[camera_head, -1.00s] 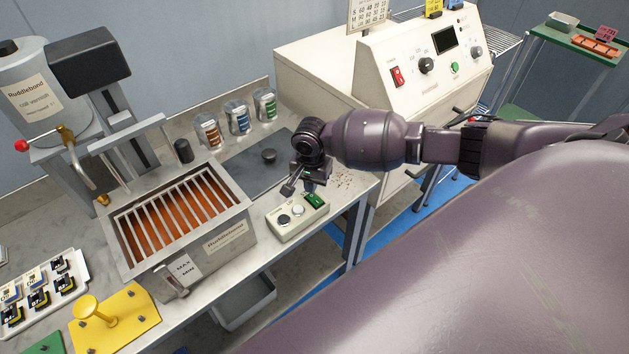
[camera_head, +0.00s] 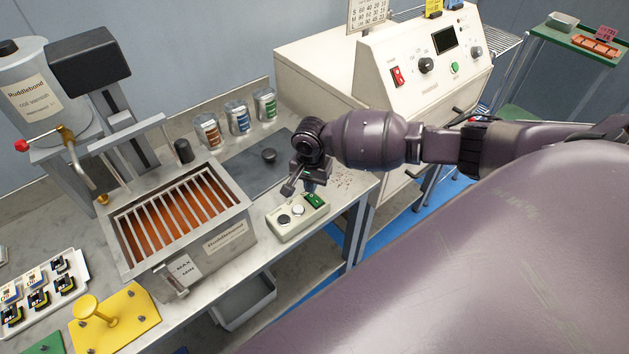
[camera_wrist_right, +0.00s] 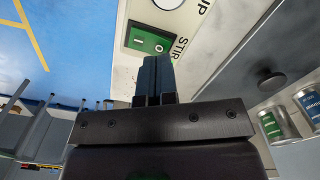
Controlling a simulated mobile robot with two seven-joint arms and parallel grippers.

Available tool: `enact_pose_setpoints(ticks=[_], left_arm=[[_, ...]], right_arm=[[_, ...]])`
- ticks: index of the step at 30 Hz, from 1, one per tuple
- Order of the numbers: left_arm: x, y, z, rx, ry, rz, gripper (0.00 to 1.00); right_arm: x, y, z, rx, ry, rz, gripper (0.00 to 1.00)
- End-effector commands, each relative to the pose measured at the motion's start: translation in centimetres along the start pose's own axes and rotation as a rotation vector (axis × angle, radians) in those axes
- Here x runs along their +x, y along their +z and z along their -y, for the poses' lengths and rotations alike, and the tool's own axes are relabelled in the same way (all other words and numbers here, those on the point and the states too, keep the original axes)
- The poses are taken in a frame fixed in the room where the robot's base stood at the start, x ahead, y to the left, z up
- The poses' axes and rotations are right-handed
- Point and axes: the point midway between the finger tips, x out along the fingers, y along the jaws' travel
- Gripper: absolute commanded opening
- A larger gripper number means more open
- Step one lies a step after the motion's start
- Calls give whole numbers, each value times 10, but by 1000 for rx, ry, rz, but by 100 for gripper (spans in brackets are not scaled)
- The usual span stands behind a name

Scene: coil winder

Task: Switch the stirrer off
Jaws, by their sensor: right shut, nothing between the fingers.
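The stirrer switch is a green rocker (camera_head: 314,200) at the right end of a small cream control box (camera_head: 282,234) on the bench. It also shows in the right wrist view (camera_wrist_right: 147,39), green with white marks, beside a partly hidden label starting "STIR". My right gripper (camera_head: 306,187) is shut and empty, just behind the rocker in the head view. In the wrist view its shut fingertips (camera_wrist_right: 155,60) lie close to the rocker's edge; I cannot tell whether they touch it. Two round buttons (camera_head: 298,209) sit on the same box. My left gripper is not in view.
A steel tank (camera_head: 232,252) with a grate over orange liquid stands left of the box. A dark plate with a black knob (camera_head: 268,156) and several labelled jars (camera_head: 238,120) are behind. A cream machine (camera_head: 310,75) stands at the back right.

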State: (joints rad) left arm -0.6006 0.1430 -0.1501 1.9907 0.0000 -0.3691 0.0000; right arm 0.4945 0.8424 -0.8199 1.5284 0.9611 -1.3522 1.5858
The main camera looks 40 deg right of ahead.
Motion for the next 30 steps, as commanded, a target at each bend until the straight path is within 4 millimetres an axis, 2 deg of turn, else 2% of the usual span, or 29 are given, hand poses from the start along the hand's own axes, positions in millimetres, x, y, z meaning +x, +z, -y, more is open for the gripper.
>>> enact_pose_setpoints(ticks=[30], left_arm=[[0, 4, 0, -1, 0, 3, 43]], right_arm=[[9, 0, 0, 1, 0, 0, 0]])
